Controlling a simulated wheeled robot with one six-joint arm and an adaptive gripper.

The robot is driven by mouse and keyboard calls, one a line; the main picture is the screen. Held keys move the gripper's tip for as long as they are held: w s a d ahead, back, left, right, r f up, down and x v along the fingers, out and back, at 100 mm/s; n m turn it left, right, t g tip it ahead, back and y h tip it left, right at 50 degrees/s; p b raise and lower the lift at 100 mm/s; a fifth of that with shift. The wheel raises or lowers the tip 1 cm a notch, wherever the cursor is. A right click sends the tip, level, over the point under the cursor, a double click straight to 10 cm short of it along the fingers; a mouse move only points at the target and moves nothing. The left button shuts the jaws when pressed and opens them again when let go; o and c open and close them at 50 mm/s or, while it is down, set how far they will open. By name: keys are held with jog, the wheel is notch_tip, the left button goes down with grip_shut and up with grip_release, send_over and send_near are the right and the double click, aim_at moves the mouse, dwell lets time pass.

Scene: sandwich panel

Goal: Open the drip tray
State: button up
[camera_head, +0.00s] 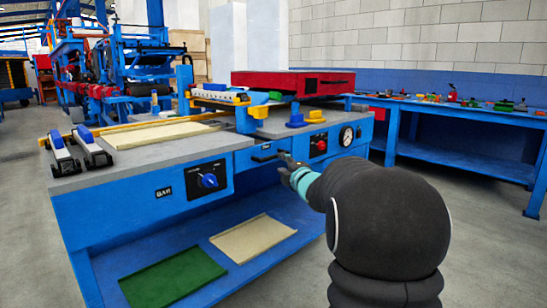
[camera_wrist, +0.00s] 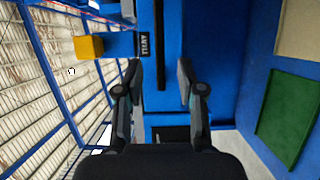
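The drip tray (camera_head: 245,163) appears to be the blue drawer front in the middle of the blue bench, with a dark bar handle (camera_head: 264,156). It looks closed. In the wrist view the handle (camera_wrist: 160,35) is a dark upright bar beside a small label (camera_wrist: 144,43). My gripper (camera_wrist: 160,72) is open and empty in that view, with the lower part of the bar appearing between its two fingers. I cannot tell how far the fingers are from it in depth. In the head view my gripper (camera_head: 287,160) is just right of the handle, partly hidden by my arm.
A blue knob (camera_head: 208,181) is left of the drawer; a red knob (camera_head: 318,144) and a gauge (camera_head: 346,136) are right. A green sheet (camera_head: 172,279) and a beige sheet (camera_head: 253,238) lie on the lower shelf. Another blue table (camera_head: 450,110) stands behind right.

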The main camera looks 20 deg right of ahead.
aim_at(275, 157)
jog(key=w+p, duration=0.1)
jog(key=w, duration=0.7)
jog(key=shift+w+d, duration=0.1)
jog(key=shift+d, duration=0.05)
jog(key=shift+c, duration=0.2)
grip_shut()
